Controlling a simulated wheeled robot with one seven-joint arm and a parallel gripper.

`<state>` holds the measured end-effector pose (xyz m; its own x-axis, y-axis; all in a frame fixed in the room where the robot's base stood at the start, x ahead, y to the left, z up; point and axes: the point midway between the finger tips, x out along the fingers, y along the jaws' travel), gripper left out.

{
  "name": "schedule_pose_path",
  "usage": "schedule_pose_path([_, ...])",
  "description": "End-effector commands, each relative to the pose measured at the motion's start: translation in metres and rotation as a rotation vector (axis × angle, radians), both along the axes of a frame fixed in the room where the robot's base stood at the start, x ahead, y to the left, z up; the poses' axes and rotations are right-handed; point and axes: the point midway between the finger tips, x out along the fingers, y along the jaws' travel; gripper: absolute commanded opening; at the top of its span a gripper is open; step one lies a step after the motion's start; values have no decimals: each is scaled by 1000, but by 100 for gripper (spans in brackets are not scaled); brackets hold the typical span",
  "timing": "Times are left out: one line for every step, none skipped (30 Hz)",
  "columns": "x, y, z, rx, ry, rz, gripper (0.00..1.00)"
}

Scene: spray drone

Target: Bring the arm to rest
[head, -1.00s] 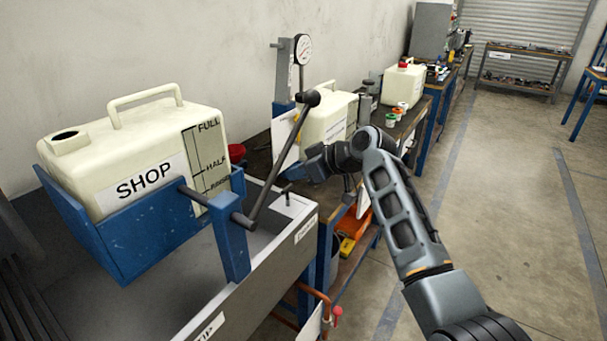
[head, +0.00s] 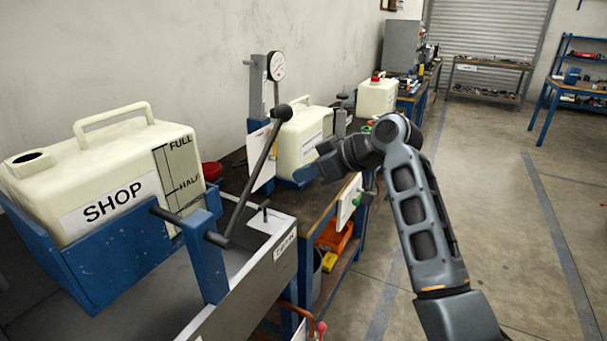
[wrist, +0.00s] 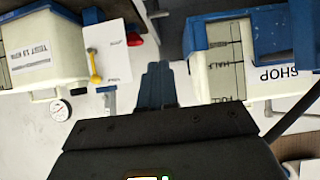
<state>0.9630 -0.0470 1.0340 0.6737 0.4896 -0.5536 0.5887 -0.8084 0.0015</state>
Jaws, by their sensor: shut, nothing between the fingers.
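My arm reaches up from the lower right in the head view, bent at the elbow. My gripper (head: 322,162) is at its far end, beside the second cream tank (head: 303,140); its fingers are small and dark there. In the wrist view my gripper (wrist: 158,72) is shut, the fingers together and empty. It appears clear of the tanks and bench, though the exact gap to the second tank cannot be told.
A cream SHOP tank (head: 105,175) sits in a blue cradle (head: 120,255) over a grey trough, with a black-knobbed lever (head: 257,170) beside it. A dial gauge (head: 276,67) stands behind. Benches line the wall. The floor (head: 480,210) at right is open.

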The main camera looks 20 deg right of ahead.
Motion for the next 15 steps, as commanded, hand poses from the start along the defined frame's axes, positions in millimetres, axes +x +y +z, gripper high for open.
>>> schedule_pose_path([0,0,0,0,0,0,0])
schedule_pose_path([0,0,0,0,0,0,0])
schedule_pose_path([0,0,0,0,0,0,0])
schedule_pose_path([0,0,0,0,0,0,0])
schedule_pose_path([0,0,0,0,0,0,0])
schedule_pose_path([0,0,0,0,0,0,0])
schedule_pose_path([0,0,-1,0,0,-1,0])
schedule_pose_path([-1,1,-3,2,1,-4,0])
schedule_pose_path([-2,2,-8,5,3,-11,0])
schedule_pose_path([-4,3,-13,8,4,-19,0])
schedule_pose_path([-7,5,-19,13,6,-29,0])
schedule_pose_path([-12,7,-30,21,9,-46,0])
schedule_pose_path([-16,9,-39,27,11,-62,0])
schedule_pose_path([-21,11,-49,33,13,-82,0])
schedule_pose_path([-29,14,-64,44,15,-109,0])
